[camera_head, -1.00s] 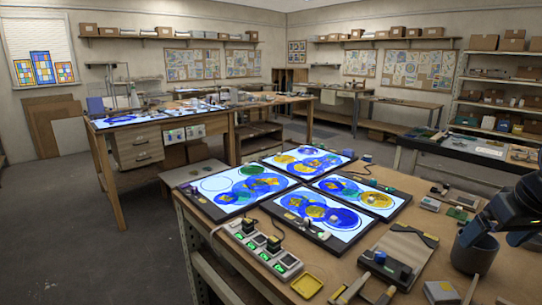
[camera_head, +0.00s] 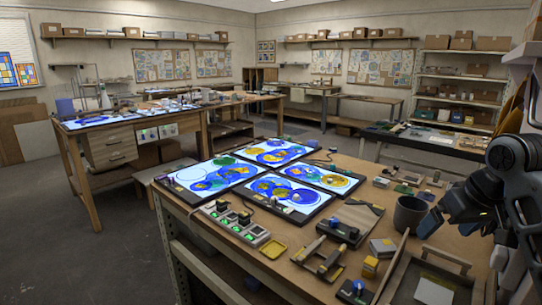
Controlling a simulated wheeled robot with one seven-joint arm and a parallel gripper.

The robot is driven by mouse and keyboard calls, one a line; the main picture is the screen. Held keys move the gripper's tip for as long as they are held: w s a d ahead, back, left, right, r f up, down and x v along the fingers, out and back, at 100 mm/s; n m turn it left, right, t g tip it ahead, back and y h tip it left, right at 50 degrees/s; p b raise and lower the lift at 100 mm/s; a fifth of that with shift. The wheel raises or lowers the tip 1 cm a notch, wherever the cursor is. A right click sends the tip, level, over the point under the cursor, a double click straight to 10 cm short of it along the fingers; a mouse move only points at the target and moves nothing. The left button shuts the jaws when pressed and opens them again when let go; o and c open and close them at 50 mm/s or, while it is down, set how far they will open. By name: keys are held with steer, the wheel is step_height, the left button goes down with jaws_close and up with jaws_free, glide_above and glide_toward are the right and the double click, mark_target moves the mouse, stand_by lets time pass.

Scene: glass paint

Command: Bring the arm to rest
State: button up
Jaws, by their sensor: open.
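My arm (camera_head: 515,170) comes in from the right edge, bent over the right end of the workbench (camera_head: 300,260). My gripper (camera_head: 430,222) is at its lower left end, above the bench beside the dark cup (camera_head: 409,212). The jaws are small and partly lost against the dark arm. They look open, with nothing seen between them. I cannot tell whether any part of the gripper touches the cup or the bench.
Lit panels with coloured glass circles (camera_head: 290,193) lie on the bench's far part. Grey floor (camera_head: 90,255) is clear at left.

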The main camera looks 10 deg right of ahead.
steer(key=a+f+t+y, duration=0.2)
steer(key=a+f+t, duration=0.2)
steer(key=a+f, duration=0.9)
steer(key=s+a+f+m+t, duration=0.2)
steer(key=s+a+f, duration=0.1)
steer(key=s+a, duration=0.55)
steer(key=s+a+f+t+h, duration=0.1)
steer(key=s+a, duration=0.1)
steer(key=s, duration=0.6)
steer(key=s+a+f+t+h, duration=0.1)
steer(key=s+a, duration=0.2)
steer(key=s, duration=0.6)
steer(key=s+d+r+n+t, duration=0.1)
steer(key=s+d+r+n, duration=0.1)
steer(key=s+r, duration=0.45)
steer(key=s+d+r+n+t, duration=0.15)
steer(key=s+r, duration=0.25)
steer(key=s, duration=0.6)
step_height(320, 180, down, 10)
steer(key=b, duration=1)
steer(key=shift+w+a, duration=0.2)
steer(key=shift+a, duration=0.05)
steer(key=shift+g, duration=0.25)
